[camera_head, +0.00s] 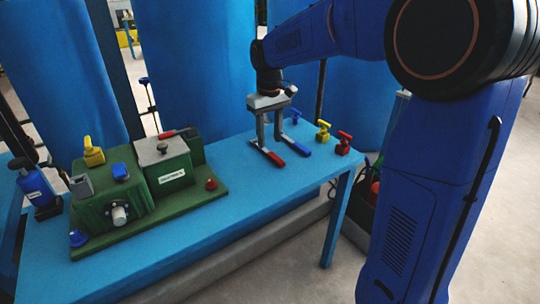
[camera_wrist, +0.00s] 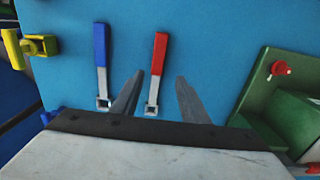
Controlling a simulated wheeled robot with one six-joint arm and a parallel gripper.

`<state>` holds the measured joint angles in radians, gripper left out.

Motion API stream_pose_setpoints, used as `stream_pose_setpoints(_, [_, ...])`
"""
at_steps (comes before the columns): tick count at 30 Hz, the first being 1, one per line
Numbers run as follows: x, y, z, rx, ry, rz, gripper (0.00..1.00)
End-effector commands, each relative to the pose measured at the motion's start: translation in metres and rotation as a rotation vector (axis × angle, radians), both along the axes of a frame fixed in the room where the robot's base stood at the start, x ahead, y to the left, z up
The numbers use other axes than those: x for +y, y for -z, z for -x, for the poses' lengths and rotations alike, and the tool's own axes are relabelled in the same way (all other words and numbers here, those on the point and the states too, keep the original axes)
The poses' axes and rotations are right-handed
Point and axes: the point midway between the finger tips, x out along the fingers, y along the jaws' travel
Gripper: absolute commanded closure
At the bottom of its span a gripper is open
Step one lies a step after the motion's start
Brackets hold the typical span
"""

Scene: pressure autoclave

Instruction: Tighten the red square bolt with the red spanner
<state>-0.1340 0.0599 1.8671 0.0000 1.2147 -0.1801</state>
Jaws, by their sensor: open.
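The red spanner (camera_head: 272,157) lies on the blue table beside the blue spanner (camera_head: 296,147). In the wrist view the red spanner (camera_wrist: 157,70) has its grey head toward my gripper, and the blue spanner (camera_wrist: 101,60) lies to its left. My gripper (camera_head: 270,142) points down over the spanners. In the wrist view my gripper (camera_wrist: 160,76) is open, with the red spanner between its fingers in the picture; I cannot tell the height gap. A small red bolt (camera_head: 211,184) stands on the green base plate's right corner; it also shows in the wrist view (camera_wrist: 281,68).
The green machine (camera_head: 112,201) fills the table's left half, with yellow, grey and blue fittings. A blue bolt (camera_head: 78,238) is at its front left corner. Yellow (camera_head: 323,131) and red (camera_head: 343,143) handled parts stand at the table's right end. Table between spanners and base plate is clear.

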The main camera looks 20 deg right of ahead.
Motion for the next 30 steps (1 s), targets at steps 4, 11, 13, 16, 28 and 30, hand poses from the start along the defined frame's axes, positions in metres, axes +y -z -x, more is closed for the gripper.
stream_pose_setpoints(4, [-0.002, 0.01, 0.0, 0.002, 0.001, 0.001, 0.59])
stream_pose_setpoints(11, [-0.006, 0.041, -0.001, 0.002, 0.0, 0.001, 0.59])
stream_pose_setpoints(13, [-0.006, 0.047, -0.001, 0.001, 0.0, 0.0, 0.59])
stream_pose_setpoints(16, [-0.006, 0.052, -0.001, 0.001, 0.0, 0.0, 0.59])
stream_pose_setpoints(28, [-0.006, 0.053, -0.001, 0.0, 0.0, 0.0, 1.0])
stream_pose_setpoints(30, [-0.006, 0.053, -0.001, 0.0, 0.0, 0.0, 1.0])
